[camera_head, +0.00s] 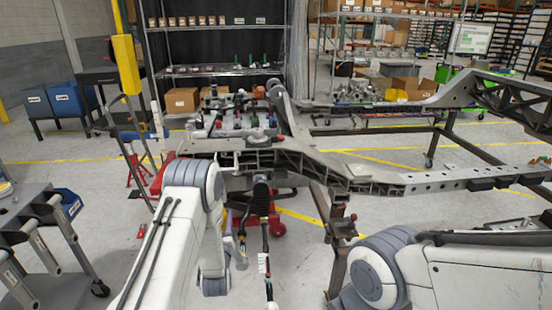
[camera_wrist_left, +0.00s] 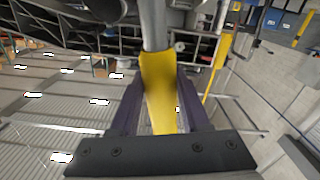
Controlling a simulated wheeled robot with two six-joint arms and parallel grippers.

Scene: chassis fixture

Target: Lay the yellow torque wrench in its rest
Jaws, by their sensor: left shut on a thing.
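The yellow torque wrench (camera_wrist_left: 159,85) shows large in the left wrist view. Its yellow handle sits between the two purple fingers of my left gripper (camera_wrist_left: 157,100), and its grey shaft runs up out of the top of the picture. In the head view my left gripper (camera_head: 233,232) is small, just right of my left forearm and below the chassis frame (camera_head: 300,160). The wrench is mostly hidden or too small to make out there. I cannot pick out the rest for the wrench in either view. My right arm enters at the lower right, but its gripper is out of view.
A dark rod-like part (camera_head: 263,215) hangs close to the right of my left gripper. A grey cart (camera_head: 45,225) stands at the left. A red jack or stand (camera_head: 275,225) is under the frame. Shelves with boxes (camera_head: 180,100) stand behind.

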